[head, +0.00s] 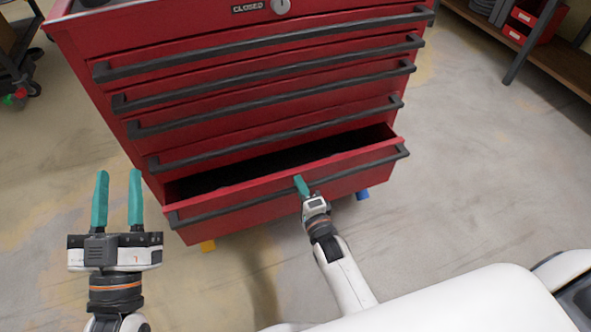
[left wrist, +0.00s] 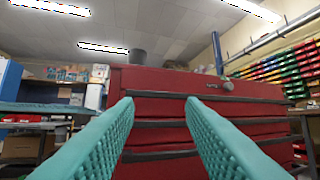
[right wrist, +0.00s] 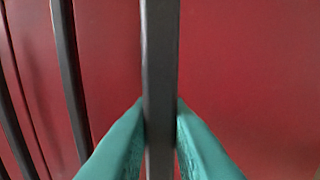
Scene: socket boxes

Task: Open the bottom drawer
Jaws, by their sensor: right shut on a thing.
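The bottom drawer (head: 350,178) of the red tool cabinet (head: 140,149) stands partly pulled out, with a dark gap showing its interior behind the front. Its long dark handle (head: 240,206) runs along the front. My right gripper (head: 300,184) is at the middle of that handle, shut on it. In the right wrist view the handle (right wrist: 160,70) passes between the two teal fingers. My left gripper (head: 118,190) is open and empty, in front of the cabinet's left side. In the left wrist view its spread fingers (left wrist: 160,110) face the cabinet with nothing between them.
The drawers above, with dark handles (head: 270,88), are shut. A lock marked CLOSED (head: 281,6) is at the cabinet's top. A wooden shelf with red bins (head: 530,22) is at upper right. A dark cart (head: 20,60) is at upper left. Floor right of the cabinet is clear.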

